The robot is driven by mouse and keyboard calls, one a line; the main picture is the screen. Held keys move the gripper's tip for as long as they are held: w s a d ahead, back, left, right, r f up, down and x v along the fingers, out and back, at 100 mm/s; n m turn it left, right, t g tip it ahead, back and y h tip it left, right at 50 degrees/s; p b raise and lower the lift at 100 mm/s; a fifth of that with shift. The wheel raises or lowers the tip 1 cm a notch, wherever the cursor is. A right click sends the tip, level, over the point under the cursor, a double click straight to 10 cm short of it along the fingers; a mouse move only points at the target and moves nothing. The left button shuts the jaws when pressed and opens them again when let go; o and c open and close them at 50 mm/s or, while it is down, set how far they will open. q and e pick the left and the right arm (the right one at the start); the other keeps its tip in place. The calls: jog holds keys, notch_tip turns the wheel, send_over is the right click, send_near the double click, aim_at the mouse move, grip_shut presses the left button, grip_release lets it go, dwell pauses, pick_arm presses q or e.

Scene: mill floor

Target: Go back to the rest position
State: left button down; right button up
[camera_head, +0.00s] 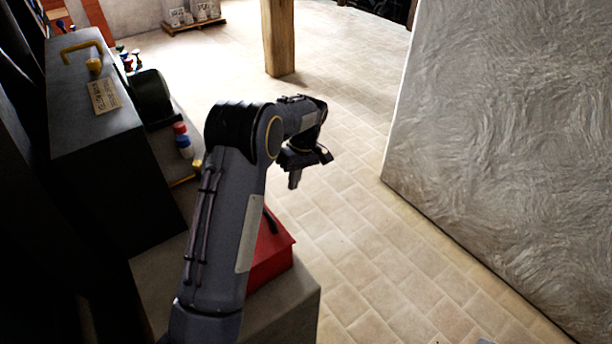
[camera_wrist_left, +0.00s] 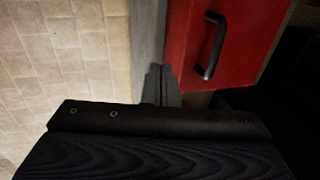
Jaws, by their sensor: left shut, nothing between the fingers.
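My left arm reaches in from the bottom left in the head view, bent at the elbow over the bench end. My left gripper (camera_head: 294,179) points down over open floor, beyond the bench's end. It is shut with nothing in it. In the left wrist view its closed fingers (camera_wrist_left: 160,88) show near the middle, in front of the edge of the bench. My right gripper is in neither view.
A red box (camera_head: 272,252) stands on the grey bench (camera_head: 301,300), partly behind my arm; its black handle (camera_wrist_left: 215,46) shows in the wrist view. A dark cabinet (camera_head: 100,130) is at left. A plastered wall (camera_head: 510,140) rises at right; a wooden post (camera_head: 279,38) stands beyond. Tiled floor between is clear.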

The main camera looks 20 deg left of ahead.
pick_arm(q)
jog(key=s+d+r+m+t+h, duration=0.1)
jog(key=s+r+m+t+h, duration=0.3)
jog(key=s+r, duration=1)
jog(key=s+d+m+t, duration=0.2)
jog(key=s+d+m, duration=0.1)
jog(key=s, duration=0.6)
jog(key=s+d+f+m+t+h, duration=0.1)
jog(key=s+d+m+t, duration=0.1)
jog(key=s, duration=0.7)
jog(key=shift+d+m, duration=0.6)
jog(key=shift+d, duration=0.65)
